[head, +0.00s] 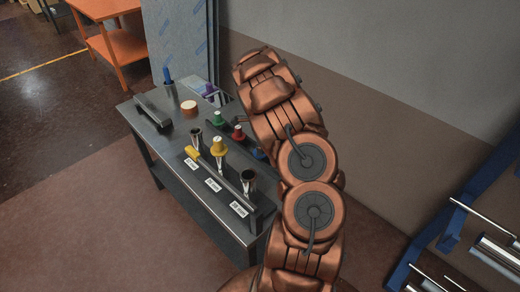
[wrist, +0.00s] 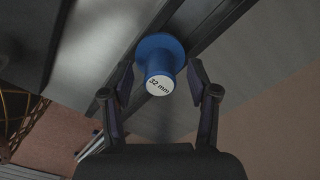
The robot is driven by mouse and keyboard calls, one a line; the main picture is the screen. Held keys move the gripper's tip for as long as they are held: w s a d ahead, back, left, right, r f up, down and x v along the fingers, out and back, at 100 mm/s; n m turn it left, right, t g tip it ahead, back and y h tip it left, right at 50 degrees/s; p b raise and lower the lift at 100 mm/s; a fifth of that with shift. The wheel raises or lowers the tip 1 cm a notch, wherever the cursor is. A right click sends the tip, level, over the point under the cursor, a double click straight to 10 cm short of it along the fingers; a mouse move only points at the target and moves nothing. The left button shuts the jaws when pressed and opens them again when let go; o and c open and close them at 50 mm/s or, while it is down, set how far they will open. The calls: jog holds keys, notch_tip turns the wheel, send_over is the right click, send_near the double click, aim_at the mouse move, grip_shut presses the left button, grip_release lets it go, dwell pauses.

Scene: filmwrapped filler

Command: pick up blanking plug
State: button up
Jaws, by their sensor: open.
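A blue blanking plug (wrist: 160,58) with a wide flange and a white end marked "32 mm" is in the upper middle of the wrist view. My gripper (wrist: 160,74) is open, with one finger on each side of the plug and a visible gap on both sides. I cannot tell how far the fingertips are from it in depth. In the head view a small part of a blue plug (head: 258,153) shows beside my arm, which hides the rest. My gripper is hidden behind the arm there.
The dark workbench (head: 190,160) also carries green (head: 218,118), red (head: 238,133) and purple (head: 208,89) plugs. A yellow plug (head: 218,146), metal tubes (head: 248,182) and a dark bar handle (head: 153,112) stand nearby. A wall is behind the arm; a blue rack (head: 450,235) is at right.

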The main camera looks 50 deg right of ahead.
jog(key=shift+f, duration=0.6)
grip_shut()
